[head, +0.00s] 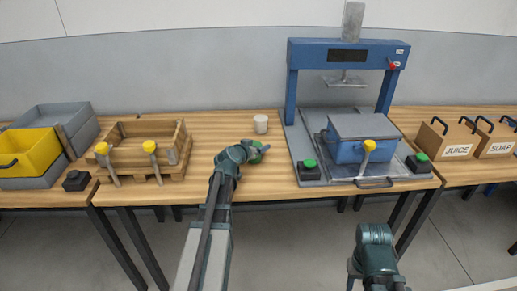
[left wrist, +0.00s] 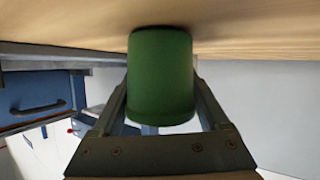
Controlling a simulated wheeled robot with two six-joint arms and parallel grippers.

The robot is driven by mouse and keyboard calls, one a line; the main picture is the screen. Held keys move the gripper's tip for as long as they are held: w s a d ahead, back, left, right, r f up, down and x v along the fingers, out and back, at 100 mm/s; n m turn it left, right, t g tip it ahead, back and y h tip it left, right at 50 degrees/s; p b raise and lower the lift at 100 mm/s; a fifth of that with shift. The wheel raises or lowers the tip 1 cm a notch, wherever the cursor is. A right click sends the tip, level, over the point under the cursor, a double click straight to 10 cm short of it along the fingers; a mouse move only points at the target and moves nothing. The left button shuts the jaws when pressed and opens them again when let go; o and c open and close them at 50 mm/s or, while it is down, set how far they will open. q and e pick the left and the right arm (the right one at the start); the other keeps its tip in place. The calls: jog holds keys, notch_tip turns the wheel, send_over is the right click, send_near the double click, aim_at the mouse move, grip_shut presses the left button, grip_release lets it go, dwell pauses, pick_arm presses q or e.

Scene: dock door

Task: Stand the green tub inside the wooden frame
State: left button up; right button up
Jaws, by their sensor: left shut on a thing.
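The green tub (head: 254,146) is between the fingers of my left gripper (head: 262,151), above or on the middle of the table and partly hidden by the gripper. In the left wrist view the green tub (left wrist: 160,75) fills the middle, with a finger on each side, so my left gripper (left wrist: 160,100) is shut on it. I cannot tell whether it touches the tabletop. The wooden frame (head: 118,160) stands to the left, with yellow-knobbed clamps (head: 150,147) at its front. Part of my right arm shows at the bottom right, but its fingers do not show.
A white cup (head: 261,123) stands just behind the left gripper. A blue press (head: 291,95) with a blue box (head: 345,152) in it stands to the right. Yellow (head: 35,150) and grey bins stand at far left. Bare tabletop lies between frame and gripper.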

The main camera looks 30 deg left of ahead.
pick_arm(q)
jog(key=shift+f, duration=0.1)
jog(key=shift+f, duration=0.15)
jog(key=o, duration=1.4)
jog(key=shift+r, duration=0.3)
jog(key=p+v, duration=0.4)
jog(key=v, duration=0.8)
jog(key=shift+d+p, duration=0.15)
jog(key=shift+p, duration=0.15)
